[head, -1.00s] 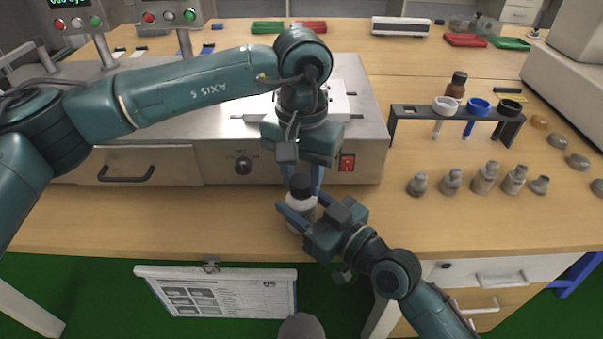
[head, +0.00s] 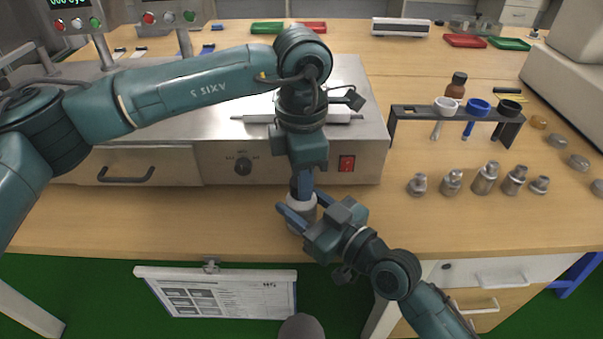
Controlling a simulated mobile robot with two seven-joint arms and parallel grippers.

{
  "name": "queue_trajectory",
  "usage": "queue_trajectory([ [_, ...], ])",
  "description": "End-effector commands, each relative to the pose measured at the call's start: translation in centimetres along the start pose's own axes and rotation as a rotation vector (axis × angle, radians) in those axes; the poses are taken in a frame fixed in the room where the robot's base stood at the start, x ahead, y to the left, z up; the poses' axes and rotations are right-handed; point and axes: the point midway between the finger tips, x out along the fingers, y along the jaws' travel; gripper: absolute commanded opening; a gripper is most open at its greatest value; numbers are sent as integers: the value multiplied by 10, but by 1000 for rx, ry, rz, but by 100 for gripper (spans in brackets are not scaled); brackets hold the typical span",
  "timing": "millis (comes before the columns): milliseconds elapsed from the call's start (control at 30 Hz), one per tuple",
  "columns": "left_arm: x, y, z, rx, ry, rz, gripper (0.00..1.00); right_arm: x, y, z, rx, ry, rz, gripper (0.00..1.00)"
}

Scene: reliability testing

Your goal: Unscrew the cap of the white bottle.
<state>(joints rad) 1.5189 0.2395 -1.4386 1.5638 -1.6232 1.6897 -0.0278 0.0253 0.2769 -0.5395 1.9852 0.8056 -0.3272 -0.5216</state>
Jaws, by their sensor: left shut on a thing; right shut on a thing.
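The white bottle (head: 298,218) stands upright near the front edge of the bench, in front of the steel machine. My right gripper (head: 303,213) reaches in from the lower right and is shut on the bottle's body, one finger on each side. My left gripper (head: 302,188) points straight down from above and is shut on the bottle's dark cap. Its fingers line up one behind the other and hide the cap, so I cannot tell whether the cap has lifted.
The steel machine (head: 225,165) stands close behind the bottle. On the right are a rack (head: 447,112) with coloured cups, a brown bottle (head: 456,86) and several metal weights (head: 486,178). A clipboard (head: 222,292) hangs below the bench edge. The bench left of the bottle is clear.

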Motion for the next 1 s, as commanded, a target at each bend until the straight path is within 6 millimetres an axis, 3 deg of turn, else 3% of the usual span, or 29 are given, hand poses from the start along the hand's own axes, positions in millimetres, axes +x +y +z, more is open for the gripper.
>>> queue_trajectory([
  [800, -1, 0, 0, -1814, 2, -1, 6, 0, 0, 0, 0, -1, 1, 0],
  [1000, -1, 0, 0, -2108, 2, -1, 6, 0, 0, 0, 0, -1, 1, 0],
])
